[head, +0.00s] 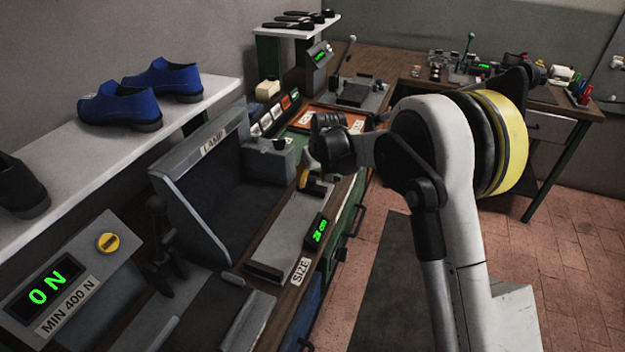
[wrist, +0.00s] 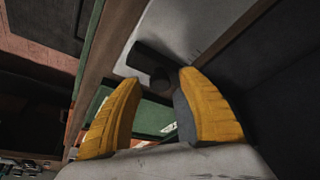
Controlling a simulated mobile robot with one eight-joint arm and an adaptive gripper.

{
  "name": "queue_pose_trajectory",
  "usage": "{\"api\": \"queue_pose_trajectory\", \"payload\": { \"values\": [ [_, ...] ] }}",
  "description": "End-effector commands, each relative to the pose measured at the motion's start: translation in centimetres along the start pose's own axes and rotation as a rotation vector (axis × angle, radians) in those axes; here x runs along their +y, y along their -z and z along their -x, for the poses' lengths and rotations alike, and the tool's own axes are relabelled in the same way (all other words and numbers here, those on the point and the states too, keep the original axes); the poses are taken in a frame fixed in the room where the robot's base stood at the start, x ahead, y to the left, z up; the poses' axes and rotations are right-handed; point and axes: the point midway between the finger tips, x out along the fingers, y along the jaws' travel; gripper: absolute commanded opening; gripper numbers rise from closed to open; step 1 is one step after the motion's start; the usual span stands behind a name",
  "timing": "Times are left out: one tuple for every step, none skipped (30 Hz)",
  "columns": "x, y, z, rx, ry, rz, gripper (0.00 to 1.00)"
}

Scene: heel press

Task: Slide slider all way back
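The size gauge is a pale flat plate (head: 292,232) on the bench, with a SIZE label and a small green-lit display (head: 319,232). A dark stop bar (head: 264,271) crosses its near end. My gripper (head: 311,184) is over the plate's far end, its yellow fingers pointing down and partly hidden by my wrist. In the wrist view, a dark crossbar (wrist: 146,58), apparently the slider, lies across the pale plate, with a round dark knob (wrist: 160,80) beside the fingertips. The fingers (wrist: 161,84) stand apart with the knob between or just beyond their tips; contact cannot be told.
A grey LAMP hood (head: 205,185) stands close left of the plate. A grey block with a dark knob (head: 268,157) is beside the far end. Left are a force readout (head: 48,297) showing 0 N and a shelf with blue shoes (head: 125,103). Open floor lies right.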

Motion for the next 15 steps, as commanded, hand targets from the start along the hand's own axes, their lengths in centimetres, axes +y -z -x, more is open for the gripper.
{"api": "queue_pose_trajectory", "payload": {
  "values": [
    [0.0,0.0,0.01,0.0,0.0,0.0,0.37],
    [0.0,0.0,0.02,0.0,0.0,0.0,0.28],
    [0.0,0.0,0.02,0.0,0.0,0.0,0.16],
    [0.0,0.0,0.02,0.0,0.0,0.0,0.07],
    [0.0,0.0,0.03,0.0,0.0,0.0,0.0],
    [0.0,0.0,0.03,0.0,0.0,0.0,0.0],
    [0.0,0.0,0.03,0.0,0.0,0.0,0.0],
    [0.0,0.0,0.03,0.0,0.0,0.0,0.0],
    [0.0,0.0,0.03,0.0,0.0,0.0,0.0],
    [0.0,0.0,0.03,0.0,0.0,0.0,0.0],
    [0.03,0.02,0.03,0.0,0.0,0.0,0.0],
    [0.14,0.13,-0.01,0.0,0.0,0.0,0.0],
    [0.28,0.28,-0.07,0.0,0.0,-0.001,0.0],
    [0.49,0.49,-0.14,0.0,0.0,-0.001,0.0],
    [0.84,0.85,-0.25,0.0,0.0,-0.001,0.0]
  ]
}}
